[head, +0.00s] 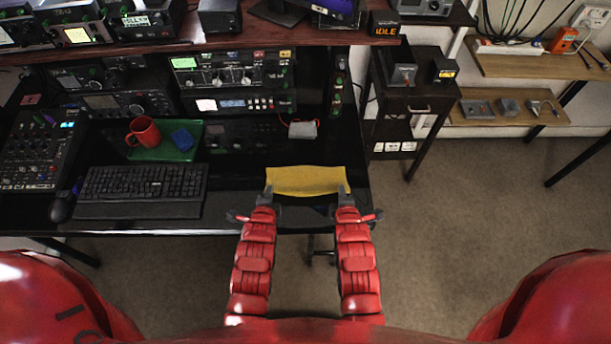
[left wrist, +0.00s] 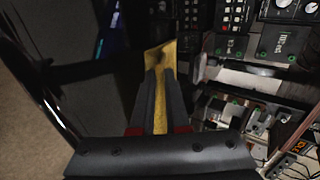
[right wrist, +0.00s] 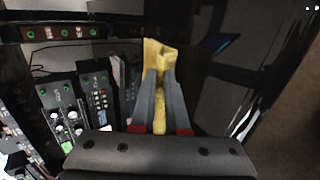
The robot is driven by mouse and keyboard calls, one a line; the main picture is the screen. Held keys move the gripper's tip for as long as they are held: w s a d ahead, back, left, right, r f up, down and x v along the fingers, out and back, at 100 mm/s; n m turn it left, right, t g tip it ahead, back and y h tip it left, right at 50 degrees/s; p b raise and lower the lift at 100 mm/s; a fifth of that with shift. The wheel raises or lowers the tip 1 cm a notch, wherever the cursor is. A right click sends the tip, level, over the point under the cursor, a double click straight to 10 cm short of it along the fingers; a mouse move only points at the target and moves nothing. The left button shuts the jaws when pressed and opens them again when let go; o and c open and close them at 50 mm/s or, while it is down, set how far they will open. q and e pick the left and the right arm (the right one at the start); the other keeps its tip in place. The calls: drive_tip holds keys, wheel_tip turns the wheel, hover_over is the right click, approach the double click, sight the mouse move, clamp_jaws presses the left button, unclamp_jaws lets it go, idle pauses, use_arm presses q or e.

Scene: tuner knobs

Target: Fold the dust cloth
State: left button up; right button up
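The yellow dust cloth (head: 305,180) is at the front right edge of the black desk, between my two grippers. My left gripper (head: 268,192) is at its near left corner and my right gripper (head: 344,192) at its near right corner. In the left wrist view the cloth (left wrist: 158,58) runs between the fingers (left wrist: 160,85), which are close together on it. The right wrist view shows the same, with the cloth (right wrist: 157,58) between the fingers (right wrist: 159,88). The cloth looks slightly curved; whether it touches the desk is hard to tell.
A keyboard (head: 141,184) and a mouse (head: 62,206) lie left of the cloth. A red mug (head: 145,132) and a blue item (head: 182,139) are on a green mat (head: 150,155). A small grey box (head: 303,129) lies behind the cloth. Radios line the back.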

use_arm(q)
drive_tip(key=o, duration=0.6)
use_arm(e)
drive_tip(key=o, duration=0.6)
use_arm(q)
drive_tip(key=shift+o, duration=0.2)
drive_tip(key=shift+r, duration=0.15)
use_arm(e)
drive_tip(key=shift+o, duration=0.2)
drive_tip(key=shift+r, duration=0.15)
